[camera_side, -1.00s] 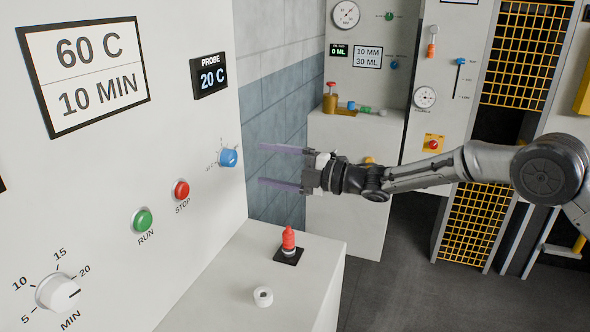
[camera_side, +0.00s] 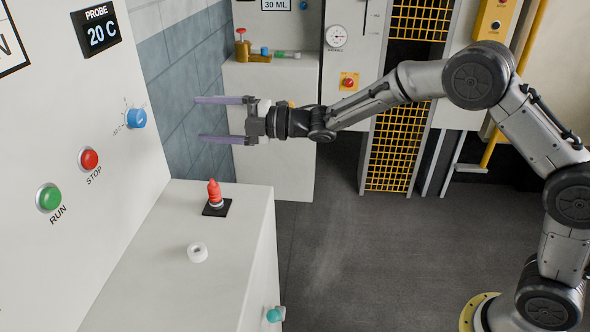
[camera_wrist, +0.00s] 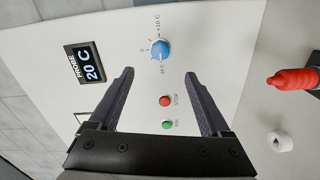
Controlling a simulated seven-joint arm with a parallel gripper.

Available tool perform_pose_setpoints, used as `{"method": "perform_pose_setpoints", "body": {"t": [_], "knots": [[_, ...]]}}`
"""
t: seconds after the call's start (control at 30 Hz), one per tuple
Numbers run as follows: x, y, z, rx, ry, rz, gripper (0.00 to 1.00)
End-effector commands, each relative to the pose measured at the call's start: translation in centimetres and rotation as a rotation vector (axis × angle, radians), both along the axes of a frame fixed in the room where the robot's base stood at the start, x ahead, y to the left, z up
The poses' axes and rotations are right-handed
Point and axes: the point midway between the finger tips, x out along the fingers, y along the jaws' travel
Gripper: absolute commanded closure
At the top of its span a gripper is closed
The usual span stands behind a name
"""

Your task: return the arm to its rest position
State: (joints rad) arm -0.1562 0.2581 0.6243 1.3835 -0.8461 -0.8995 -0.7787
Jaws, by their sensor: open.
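My gripper (camera_side: 198,120) is open and empty, its two purple-grey fingers apart and pointing left in the side view. It is in the air above and behind the pale bench, to the right of the blue knob (camera_side: 136,118) on the white panel. In the wrist view my gripper (camera_wrist: 160,75) shows both fingers spread toward the panel. The blue knob (camera_wrist: 160,48), the red STOP button (camera_wrist: 165,100) and the green RUN button (camera_wrist: 167,125) appear between or beyond the fingers, with nothing between the jaws.
A red probe-like piece (camera_side: 215,192) stands on a black square on the bench (camera_side: 180,270). A white ring (camera_side: 197,252) lies nearer. A teal knob (camera_side: 274,314) is on the bench's side. A back counter (camera_side: 270,150) and yellow grille (camera_side: 390,150) stand behind. Grey floor (camera_side: 370,260) is open.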

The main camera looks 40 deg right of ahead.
Motion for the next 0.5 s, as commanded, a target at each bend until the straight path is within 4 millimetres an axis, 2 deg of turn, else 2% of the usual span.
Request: {"method": "perform_pose_setpoints", "body": {"t": [0.07,0.13,0.27,0.3,0.4,0.5], "knots": [[-0.1,-0.5,1.8,0.004,-0.028,-0.007,0.19],[-0.5,-1.0,4.6,0.011,-0.072,-0.014,0.19],[-2.8,-3.1,12.1,0.040,-0.164,-0.062,0.19],[-3.9,-4.4,14.5,0.051,-0.174,-0.103,0.19],[-6.8,-8.2,19.0,0.098,-0.140,-0.236,0.19],[-10.4,-12.3,21.4,0.175,-0.045,-0.389,0.19]]}}
